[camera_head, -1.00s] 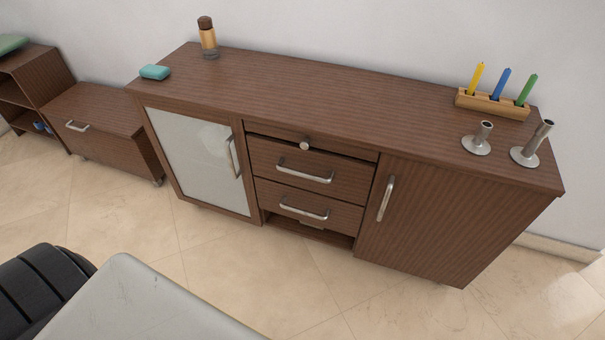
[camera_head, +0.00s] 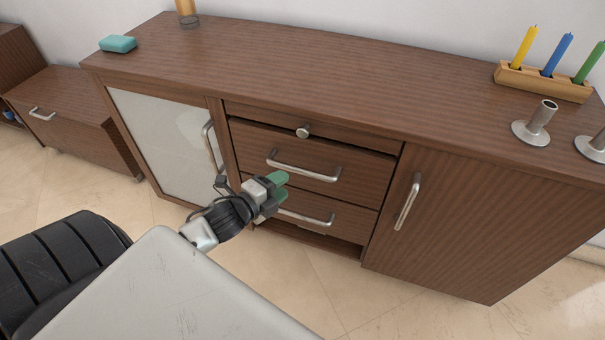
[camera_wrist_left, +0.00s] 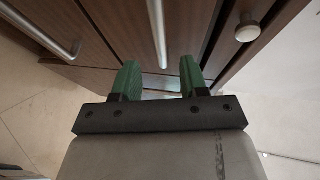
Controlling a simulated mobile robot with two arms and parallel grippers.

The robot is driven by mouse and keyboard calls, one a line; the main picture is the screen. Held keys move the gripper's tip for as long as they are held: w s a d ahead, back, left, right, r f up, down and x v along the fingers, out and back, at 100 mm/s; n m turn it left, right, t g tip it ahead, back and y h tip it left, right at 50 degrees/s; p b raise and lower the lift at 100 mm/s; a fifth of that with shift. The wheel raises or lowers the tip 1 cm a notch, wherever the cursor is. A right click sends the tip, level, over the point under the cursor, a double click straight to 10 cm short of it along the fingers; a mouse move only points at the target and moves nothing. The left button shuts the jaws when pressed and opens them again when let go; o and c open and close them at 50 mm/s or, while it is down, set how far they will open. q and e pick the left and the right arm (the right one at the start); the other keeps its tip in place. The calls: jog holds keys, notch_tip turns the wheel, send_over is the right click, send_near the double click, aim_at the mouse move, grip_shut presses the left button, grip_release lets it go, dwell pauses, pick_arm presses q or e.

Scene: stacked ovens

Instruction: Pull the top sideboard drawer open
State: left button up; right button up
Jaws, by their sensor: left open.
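The brown wooden sideboard (camera_head: 320,70) has a middle column of drawer fronts. A narrow front with a round knob (camera_head: 303,132) is at the top. Below it is a drawer with an upper bar handle (camera_head: 303,165), with a dark gap along its top edge. A lower bar handle (camera_head: 305,217) is partly behind my gripper. My left gripper (camera_head: 277,191) is open and empty, in front of the drawers, left of the handles. In the left wrist view, the upper bar handle (camera_wrist_left: 157,35) lines up between the green fingers (camera_wrist_left: 160,80), apart from them. The knob (camera_wrist_left: 248,30) is right of it. My right gripper is out of view.
A glass-fronted door (camera_head: 160,140) is left of the drawers, and a wooden door (camera_head: 480,220) with a vertical handle is right. A teal block (camera_head: 118,43), a candle holder (camera_head: 540,82) and metal holders (camera_head: 538,125) stand on top. A low cabinet (camera_head: 70,105) is at left.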

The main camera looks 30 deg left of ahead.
aim_at(300, 173)
pick_arm(q)
jog(key=b+x, duration=0.1)
jog(key=x, duration=0.6)
jog(key=shift+w+d+f, duration=0.15)
jog(key=shift+w, duration=0.5)
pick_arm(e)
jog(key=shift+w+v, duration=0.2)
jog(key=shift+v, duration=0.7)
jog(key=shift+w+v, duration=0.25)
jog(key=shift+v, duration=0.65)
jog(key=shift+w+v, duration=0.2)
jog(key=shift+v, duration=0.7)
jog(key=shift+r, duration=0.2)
pick_arm(q)
grip_shut()
